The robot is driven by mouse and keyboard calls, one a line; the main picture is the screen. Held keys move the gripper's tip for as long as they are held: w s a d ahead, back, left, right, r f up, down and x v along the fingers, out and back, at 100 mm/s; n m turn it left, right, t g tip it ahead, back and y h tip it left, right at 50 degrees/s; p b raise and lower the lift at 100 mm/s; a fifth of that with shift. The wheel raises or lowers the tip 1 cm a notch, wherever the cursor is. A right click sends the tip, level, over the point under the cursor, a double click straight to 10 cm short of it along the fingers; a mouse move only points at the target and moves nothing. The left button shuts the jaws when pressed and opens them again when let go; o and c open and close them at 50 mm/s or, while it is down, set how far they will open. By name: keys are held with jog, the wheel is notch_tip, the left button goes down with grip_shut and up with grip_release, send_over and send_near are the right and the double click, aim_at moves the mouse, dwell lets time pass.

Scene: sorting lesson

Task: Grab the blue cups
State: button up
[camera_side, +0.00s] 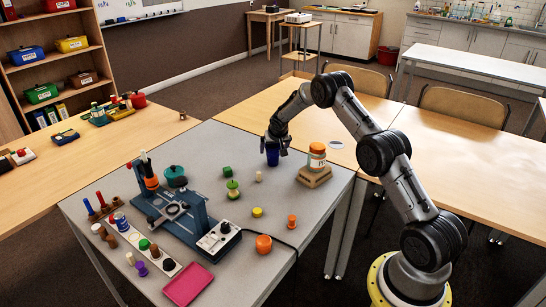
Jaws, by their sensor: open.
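A dark blue cup (272,157) stands on the grey table near its far edge. My gripper (273,147) is open, pointing down right at the cup's top. Its fingers are beside or around the cup's rim; I cannot tell whether they touch it. No other blue cup is clear to me in this view.
A blue device (180,215) and a pink tray (188,285) are at the left.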

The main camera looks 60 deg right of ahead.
aim_at(273, 153)
jog(key=shift+x, duration=1.95)
jog(key=c, duration=1.3)
